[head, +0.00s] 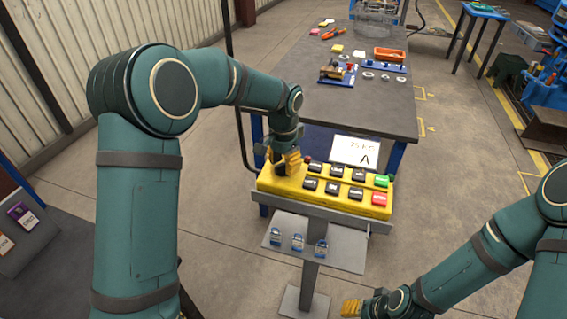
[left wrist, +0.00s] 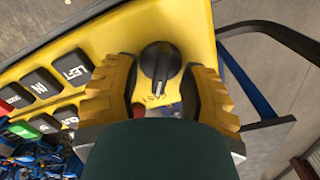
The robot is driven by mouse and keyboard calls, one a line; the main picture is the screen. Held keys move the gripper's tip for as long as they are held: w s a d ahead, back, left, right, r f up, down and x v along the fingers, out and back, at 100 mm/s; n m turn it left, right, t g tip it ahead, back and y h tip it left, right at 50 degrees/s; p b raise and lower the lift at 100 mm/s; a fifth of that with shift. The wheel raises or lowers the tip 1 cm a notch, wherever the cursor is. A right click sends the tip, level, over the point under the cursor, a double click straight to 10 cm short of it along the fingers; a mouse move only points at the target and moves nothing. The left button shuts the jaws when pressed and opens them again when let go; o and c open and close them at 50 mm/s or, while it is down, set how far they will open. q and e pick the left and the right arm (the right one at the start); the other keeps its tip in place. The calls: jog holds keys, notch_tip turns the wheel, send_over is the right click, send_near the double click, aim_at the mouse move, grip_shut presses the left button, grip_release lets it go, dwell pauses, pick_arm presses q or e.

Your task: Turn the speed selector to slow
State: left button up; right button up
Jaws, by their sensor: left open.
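The speed selector (left wrist: 160,62) is a round black knob with a raised grip bar on the yellow control panel (head: 264,184). In the left wrist view its bar runs nearly up and down the picture, toward small lettering that looks like FAST. My left gripper (head: 285,162) is over the panel's left end and hides the knob in the head view. Its yellow fingers (left wrist: 158,88) are open, one on each side of the knob, with gaps visible. My right gripper (head: 352,307) is at the bottom, away from the panel; its opening is unclear.
Black buttons, a green button (head: 381,181) and a red button (head: 379,199) sit right of the knob. A small shelf with several padlocks (head: 298,242) is below. A white sign (head: 355,151) and a grey workbench (head: 390,118) stand behind.

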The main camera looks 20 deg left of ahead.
pick_arm(q)
jog(key=shift+c, duration=0.4)
grip_shut()
jog(key=shift+n, duration=0.3)
jog(key=n+p, duration=0.1)
jog(key=n, duration=0.2)
jog(key=shift+a+n+p, duration=0.1)
jog(key=shift+n+p, duration=0.2)
jog(key=shift+p, duration=0.1)
jog(key=n+p, duration=0.1)
jog(key=n, duration=0.3)
jog(key=shift+a, duration=0.1)
jog(key=shift+n+p, duration=0.7)
jog(key=shift+n, duration=1.1)
